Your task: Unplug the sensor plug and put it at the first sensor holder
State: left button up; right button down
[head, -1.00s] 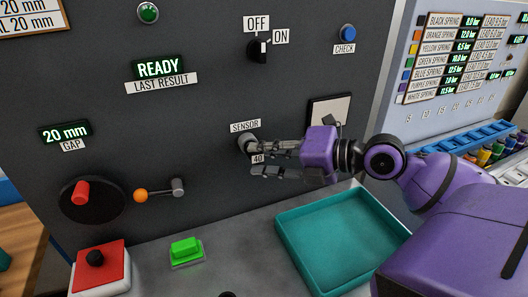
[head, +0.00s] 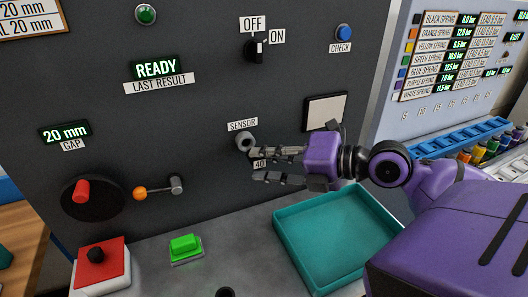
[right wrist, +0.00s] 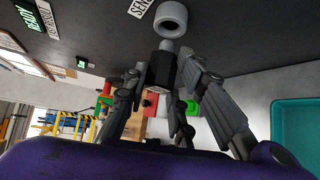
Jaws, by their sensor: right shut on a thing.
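The sensor socket (head: 245,141) is a grey ring on the dark panel under the SENSOR label, with its opening bare. My right gripper (head: 262,164) is just right of and below it, shut on the sensor plug. In the right wrist view the plug (right wrist: 161,70) is a dark body with a grey tip between the fingers of my right gripper (right wrist: 165,85). Its tip is just apart from the socket ring (right wrist: 172,18). A tag reading 40 (head: 259,163) shows by the fingertips. No thing is clearly recognisable as the first sensor holder. My left gripper is out of view.
An empty teal tray (head: 337,236) lies below my right arm. The OFF/ON switch (head: 257,51), orange-knobbed lever (head: 160,190), green button (head: 185,247) and red box (head: 100,267) are nearby. A blue rack (head: 447,146) and coloured spools (head: 481,151) are at right.

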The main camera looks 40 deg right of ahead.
jog(key=shift+s+a, duration=0.1)
jog(key=shift+s, duration=0.45)
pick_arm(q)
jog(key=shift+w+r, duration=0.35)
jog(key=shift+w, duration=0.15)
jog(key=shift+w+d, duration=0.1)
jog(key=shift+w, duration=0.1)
